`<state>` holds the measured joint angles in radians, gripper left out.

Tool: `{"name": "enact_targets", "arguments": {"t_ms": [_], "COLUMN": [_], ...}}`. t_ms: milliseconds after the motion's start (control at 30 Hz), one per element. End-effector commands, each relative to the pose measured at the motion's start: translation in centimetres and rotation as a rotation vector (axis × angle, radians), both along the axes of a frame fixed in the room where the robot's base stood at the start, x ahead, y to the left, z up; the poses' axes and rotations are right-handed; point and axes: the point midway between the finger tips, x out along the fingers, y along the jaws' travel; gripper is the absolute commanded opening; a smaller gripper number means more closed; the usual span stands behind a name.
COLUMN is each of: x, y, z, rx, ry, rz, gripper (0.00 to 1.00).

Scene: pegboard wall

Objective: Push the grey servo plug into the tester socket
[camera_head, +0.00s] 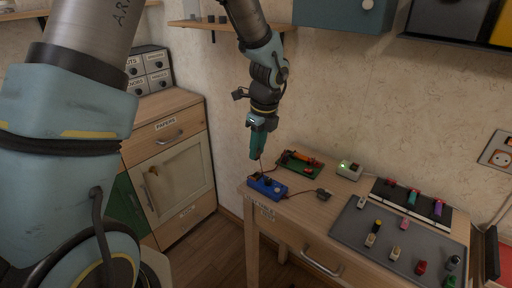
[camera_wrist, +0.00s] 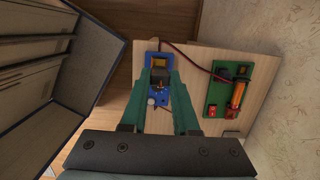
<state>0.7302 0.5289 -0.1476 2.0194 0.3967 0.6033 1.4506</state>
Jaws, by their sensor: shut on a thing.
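The blue tester (camera_head: 267,187) lies near the front left corner of the wooden worktop. It also shows in the wrist view (camera_wrist: 156,115), partly behind the fingers. My gripper (camera_head: 257,156) points down above the tester with its green fingers close together. In the wrist view my gripper (camera_wrist: 160,78) is shut on a small dark grey block, which looks like the grey servo plug (camera_wrist: 158,76). A thin line runs from below the fingertips toward the tester in the head view. The socket opening cannot be made out, and I cannot tell whether the plug touches it.
A green board (camera_head: 302,165) with orange and red parts lies just behind the tester. A dark connector (camera_head: 323,194) on a wire lies to its right. A small box with a green light (camera_head: 349,170) and a grey mat (camera_head: 385,240) with several coloured pieces lie further right.

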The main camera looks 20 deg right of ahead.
Motion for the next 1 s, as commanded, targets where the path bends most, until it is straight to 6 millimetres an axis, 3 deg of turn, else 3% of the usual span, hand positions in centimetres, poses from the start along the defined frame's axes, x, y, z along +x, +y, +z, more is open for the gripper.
{"name": "enact_targets", "arguments": {"t_ms": [500,1000], "x": [0.0,0.0], "y": [0.1,0.1], "z": [-4.9,-5.1], "rx": [-0.001,-0.001], "ry": [0.001,0.001], "rz": [0.001,0.001], "gripper": [0.00,0.00]}}
